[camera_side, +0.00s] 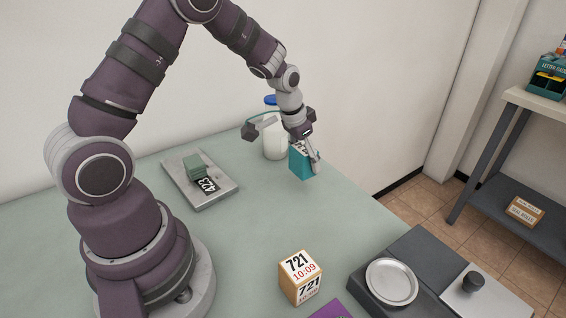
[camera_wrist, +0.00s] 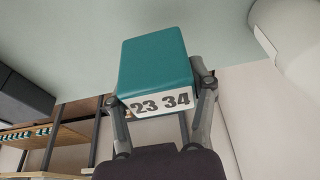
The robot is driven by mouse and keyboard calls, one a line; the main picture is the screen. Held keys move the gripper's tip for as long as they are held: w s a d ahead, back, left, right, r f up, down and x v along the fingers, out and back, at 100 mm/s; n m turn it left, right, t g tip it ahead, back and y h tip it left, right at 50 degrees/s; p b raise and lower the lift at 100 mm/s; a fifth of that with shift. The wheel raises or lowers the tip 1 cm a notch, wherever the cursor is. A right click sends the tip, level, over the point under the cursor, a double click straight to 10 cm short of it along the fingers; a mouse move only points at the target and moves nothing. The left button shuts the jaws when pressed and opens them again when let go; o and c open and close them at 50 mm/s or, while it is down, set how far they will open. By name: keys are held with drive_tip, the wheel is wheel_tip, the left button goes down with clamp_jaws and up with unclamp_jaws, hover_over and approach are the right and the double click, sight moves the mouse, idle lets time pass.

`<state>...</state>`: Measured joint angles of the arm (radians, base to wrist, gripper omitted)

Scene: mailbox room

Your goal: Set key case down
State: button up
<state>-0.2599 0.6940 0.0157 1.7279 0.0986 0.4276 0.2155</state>
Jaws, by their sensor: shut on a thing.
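My gripper (camera_side: 309,150) is shut on a teal box-shaped case (camera_side: 300,164), likely the key case, near the table's far edge. In the wrist view the teal case (camera_wrist: 155,60) sits between the two fingers of my gripper (camera_wrist: 158,92), one on each side. Its white label reads "23 34". In the side view the near finger partly covers the case. The case's bottom is at or just above the green table (camera_side: 240,255); I cannot tell if they touch.
A white container (camera_side: 275,146) stands close behind the case. A metal tray (camera_side: 214,196) with a green block (camera_side: 194,163) lies left. A "721" box (camera_side: 300,278) and a scale with a round pan (camera_side: 392,282) are at the front. The table between is clear.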

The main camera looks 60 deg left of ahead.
sight(305, 175)
wheel_tip(305, 175, down, 4)
drive_tip(key=shift+f, duration=0.15)
drive_tip(key=shift+f, duration=0.15)
drive_tip(key=o, duration=1.2)
drive_tip(key=v, duration=1.2)
drive_tip(key=shift+d+r, duration=0.1)
drive_tip(key=shift+r, duration=0.15)
drive_tip(key=shift+s+d+r+t, duration=0.35)
drive_tip(key=shift+s+d+r, duration=0.9)
drive_tip(key=shift+s, duration=0.85)
drive_tip(key=shift+s+d+r+t, duration=0.4)
drive_tip(key=shift+s+d+r, duration=0.8)
drive_tip(key=shift+s, duration=0.95)
drive_tip(key=shift+s+d+r+t, duration=0.35)
drive_tip(key=shift+s+d+r, duration=0.65)
drive_tip(key=shift+s+r, duration=0.8)
